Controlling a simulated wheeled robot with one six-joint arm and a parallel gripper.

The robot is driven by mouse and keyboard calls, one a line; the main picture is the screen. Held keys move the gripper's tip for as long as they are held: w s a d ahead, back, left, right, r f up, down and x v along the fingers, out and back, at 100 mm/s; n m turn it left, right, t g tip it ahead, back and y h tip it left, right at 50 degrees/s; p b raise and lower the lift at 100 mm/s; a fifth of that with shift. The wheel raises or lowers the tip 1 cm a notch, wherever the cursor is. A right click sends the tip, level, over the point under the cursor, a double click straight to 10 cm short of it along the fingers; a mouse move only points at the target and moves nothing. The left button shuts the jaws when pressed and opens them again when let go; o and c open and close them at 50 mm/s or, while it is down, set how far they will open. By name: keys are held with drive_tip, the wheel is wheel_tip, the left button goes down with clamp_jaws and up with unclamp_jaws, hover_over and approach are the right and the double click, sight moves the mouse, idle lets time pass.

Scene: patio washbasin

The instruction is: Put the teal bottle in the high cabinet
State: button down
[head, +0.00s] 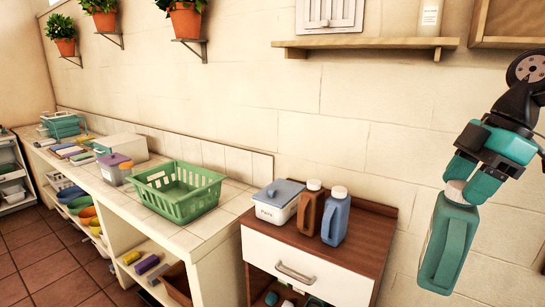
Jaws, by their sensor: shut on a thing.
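The teal bottle (448,245) hangs upright, slightly tilted, at the right of the head view. It has a side handle and a pale cap. My gripper (464,182) is shut on its top around the cap, and the bottle is in the air, clear of the wooden-topped cabinet to its left. A wooden box-like unit (510,42) on the wall at the upper right edge may be the high cabinet. Only its lower left corner shows, and its inside cannot be made out.
A wall shelf (375,43) holds a pale bottle (430,17) and a white louvred piece (333,16). On the low cabinet (375,228) stand a brown bottle (308,208), a blue bottle (335,217) and a lidded white box (277,202). A green basket (180,192) sits on the tiled counter.

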drive_tip(key=shift+w+a+f, duration=0.1)
drive_tip(key=shift+a+f, duration=0.05)
drive_tip(key=shift+a, duration=0.05)
drive_tip(key=shift+w+a+f, duration=0.1)
drive_tip(key=shift+w+f, duration=0.15)
drive_tip(key=shift+w, duration=0.05)
drive_tip(key=shift+w+f+m+t, duration=0.3)
drive_tip(key=shift+f+m, duration=0.2)
drive_tip(key=shift+f, duration=0.05)
drive_tip(key=w+a+f+m+t+h+b, duration=0.1)
drive_tip(key=w+a+f+m, duration=0.15)
drive_tip(key=f+m, duration=0.45)
drive_tip(key=w+a+f+m+t+h+b, duration=0.1)
drive_tip(key=w+f+m+t, duration=0.15)
drive_tip(key=f, duration=0.95)
drive_tip(key=s+d+f+m+h, duration=0.1)
drive_tip(key=s+f+m, duration=0.2)
drive_tip(key=f, duration=0.7)
drive_tip(key=s+d+f+m+h+b, duration=0.1)
drive_tip(key=s+f+m, duration=0.2)
drive_tip(key=f, duration=0.6)
drive_tip(key=shift+f, duration=0.35)
drive_tip(key=shift+s, duration=0.1)
